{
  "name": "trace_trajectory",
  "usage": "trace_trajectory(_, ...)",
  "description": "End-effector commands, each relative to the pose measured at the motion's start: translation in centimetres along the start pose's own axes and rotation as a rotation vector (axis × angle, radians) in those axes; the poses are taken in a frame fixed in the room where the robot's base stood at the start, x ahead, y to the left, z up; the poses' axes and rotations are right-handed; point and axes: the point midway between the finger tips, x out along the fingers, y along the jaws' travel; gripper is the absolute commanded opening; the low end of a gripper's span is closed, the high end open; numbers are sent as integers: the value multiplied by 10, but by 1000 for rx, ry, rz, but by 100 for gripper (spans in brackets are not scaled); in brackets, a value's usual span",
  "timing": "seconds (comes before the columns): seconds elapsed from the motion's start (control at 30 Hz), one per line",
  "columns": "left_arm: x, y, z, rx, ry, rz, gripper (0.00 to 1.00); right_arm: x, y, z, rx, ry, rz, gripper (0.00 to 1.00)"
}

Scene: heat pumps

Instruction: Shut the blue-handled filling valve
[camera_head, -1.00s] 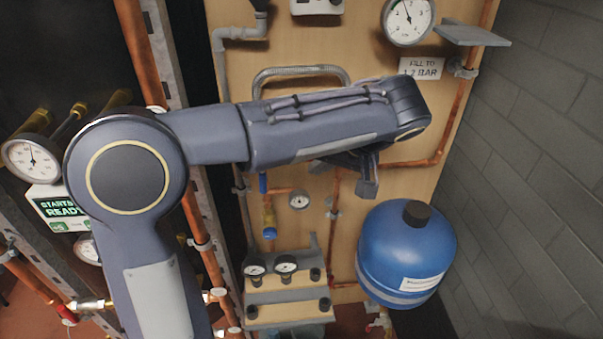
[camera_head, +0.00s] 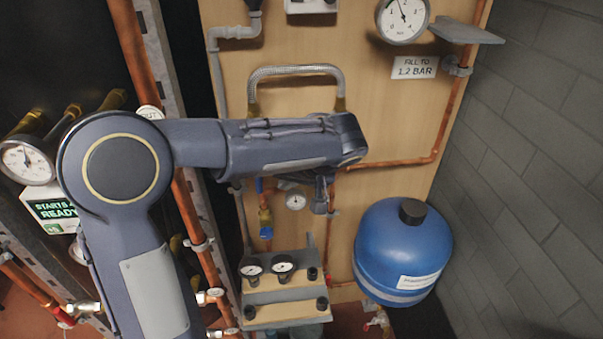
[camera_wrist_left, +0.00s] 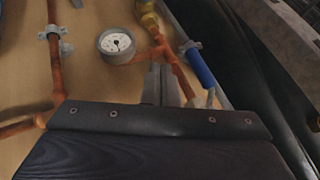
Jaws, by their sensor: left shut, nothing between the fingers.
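The blue handle (camera_head: 259,185) of the filling valve shows only as a short piece below my left forearm in the head view. The left wrist view shows it as a longer blue bar (camera_wrist_left: 200,68), right of the fingers. My left gripper (camera_head: 320,203) points down at the board, right of the small gauge in the head view. Its fingers (camera_wrist_left: 160,85) are shut and empty, over the copper branch between gauge and handle. I see a gap beside the handle and no clear contact. The valve body is largely hidden.
The small white gauge (camera_head: 296,201) and a brass fitting with a blue lower part (camera_head: 269,231) are close by. A blue expansion vessel (camera_head: 404,252) stands right. A grey shelf with two gauges (camera_head: 284,295) sits below. A braided hose (camera_head: 298,70) arches above my forearm.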

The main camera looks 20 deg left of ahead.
Motion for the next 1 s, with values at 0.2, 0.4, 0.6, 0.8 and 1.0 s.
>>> trace_trajectory(0.2,9,-24,-2,-4,1,0,0,-4,-2,-2,0,0,0,85)
trace_trajectory(0.4,11,-28,-1,-1,2,0,0,-5,-2,-2,0,0,0,85)
trace_trajectory(0.6,11,-28,-1,-1,2,0,0,-4,-2,-2,0,0,0,85)
trace_trajectory(0.8,12,-26,-4,7,2,-15,0,-6,-3,-3,0,0,0,85)
trace_trajectory(1.0,15,-22,-11,26,4,-50,0,-7,-3,-4,0,0,0,85)
